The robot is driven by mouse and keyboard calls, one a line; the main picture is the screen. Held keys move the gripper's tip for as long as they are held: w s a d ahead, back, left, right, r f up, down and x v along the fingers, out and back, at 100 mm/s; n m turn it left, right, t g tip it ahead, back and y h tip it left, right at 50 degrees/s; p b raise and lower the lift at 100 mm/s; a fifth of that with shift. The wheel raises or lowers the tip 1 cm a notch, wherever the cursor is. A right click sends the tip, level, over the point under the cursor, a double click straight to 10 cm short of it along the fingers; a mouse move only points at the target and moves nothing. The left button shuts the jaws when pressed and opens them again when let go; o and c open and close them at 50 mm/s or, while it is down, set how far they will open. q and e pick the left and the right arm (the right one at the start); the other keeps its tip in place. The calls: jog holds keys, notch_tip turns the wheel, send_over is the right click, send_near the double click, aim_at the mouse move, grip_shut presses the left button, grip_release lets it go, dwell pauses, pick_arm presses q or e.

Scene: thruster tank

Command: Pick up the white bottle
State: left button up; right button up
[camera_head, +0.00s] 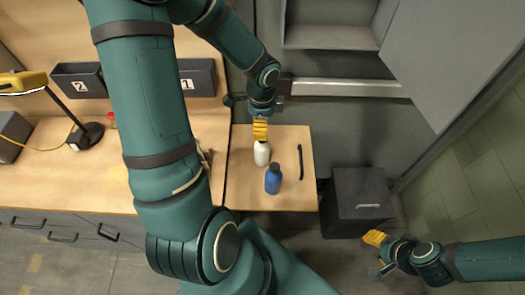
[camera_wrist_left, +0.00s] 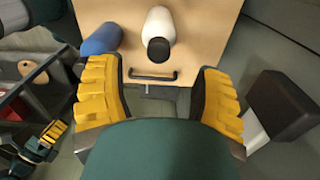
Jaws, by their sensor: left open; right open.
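The white bottle (camera_head: 262,154) stands on the small wooden table top, beside a blue bottle (camera_head: 273,180). My left gripper (camera_head: 260,130) is at the bottle's far side in the head view and overlaps its upper edge there. In the left wrist view the white bottle (camera_wrist_left: 159,24), with a dark round end, lies ahead between the two spread yellow fingers. It looks clear of both fingers, which are open and empty. The blue bottle (camera_wrist_left: 101,40) lies left of it there. My right gripper (camera_head: 376,238) is open and empty at the lower right, away from the table.
A black bar handle (camera_head: 300,162) lies right of the bottles on the table top (camera_head: 288,138). A dark box (camera_head: 360,200) stands right of the table. A long workbench (camera_head: 50,180) with bins and a lamp is on the left. A grey cabinet rises behind.

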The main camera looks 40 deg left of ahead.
aim_at(262, 149)
pick_arm(q)
jog(key=f, duration=0.3)
jog(key=f+b, duration=0.1)
jog(key=f, duration=0.2)
jog(key=shift+d+f, duration=0.2)
jog(key=shift+f, duration=0.1)
grip_shut()
